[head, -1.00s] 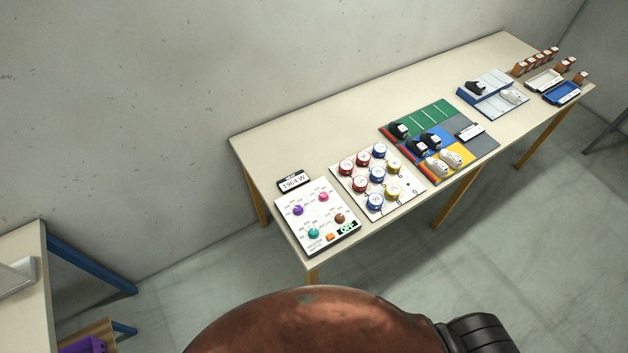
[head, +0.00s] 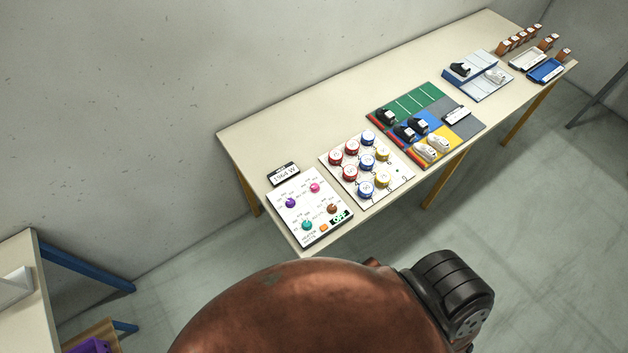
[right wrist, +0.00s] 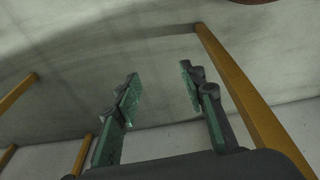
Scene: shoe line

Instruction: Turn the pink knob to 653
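The pink knob (head: 314,188) sits at the upper right of a white control panel (head: 321,232) on the near left end of the long table. Purple (head: 290,203), teal (head: 307,225) and brown (head: 332,208) knobs share the panel. A small display (head: 284,174) behind the panel reads about 1964 W. The pink knob's setting is too small to read. In the right wrist view my right gripper (right wrist: 160,85) is open and empty, with table legs and floor around it. My left gripper is not in view.
The long table (head: 300,115) also holds a board with round red, blue and yellow pieces (head: 376,200), a coloured mat with shoes (head: 460,130), and trays (head: 545,72) at the far end. Another table (head: 30,320) stands at the lower left.

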